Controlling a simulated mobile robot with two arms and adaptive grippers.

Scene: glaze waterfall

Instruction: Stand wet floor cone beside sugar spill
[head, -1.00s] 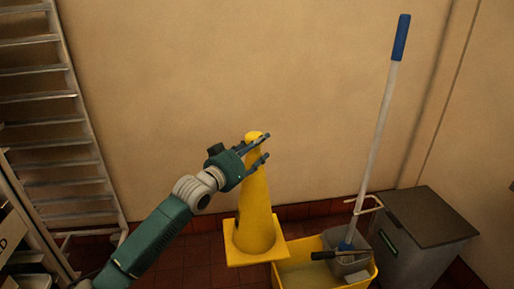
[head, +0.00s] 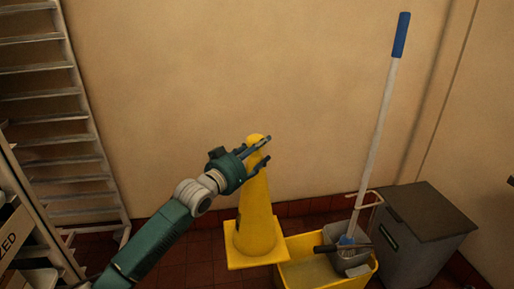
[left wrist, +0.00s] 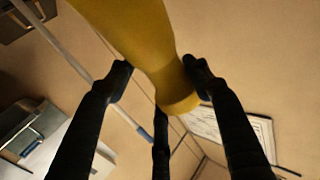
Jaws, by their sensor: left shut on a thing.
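The yellow wet floor cone (head: 256,215) stands out in the middle of the head view, upright with its square base down. My left gripper (head: 262,152) is shut on the cone near its rounded top. In the left wrist view the cone (left wrist: 150,45) passes between the fingers of my left gripper (left wrist: 160,85). Whether the cone's base touches the floor or hangs above it I cannot tell. No sugar spill shows in these views. My right gripper is not in view.
A yellow mop bucket (head: 305,273) with a blue-topped mop (head: 375,140) stands just right of the cone's base. A grey bin (head: 425,235) is beyond it. A ladder (head: 65,120) leans at the left, with a shelf (head: 30,215) in front. Red tile floor (head: 205,250) shows left of the cone.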

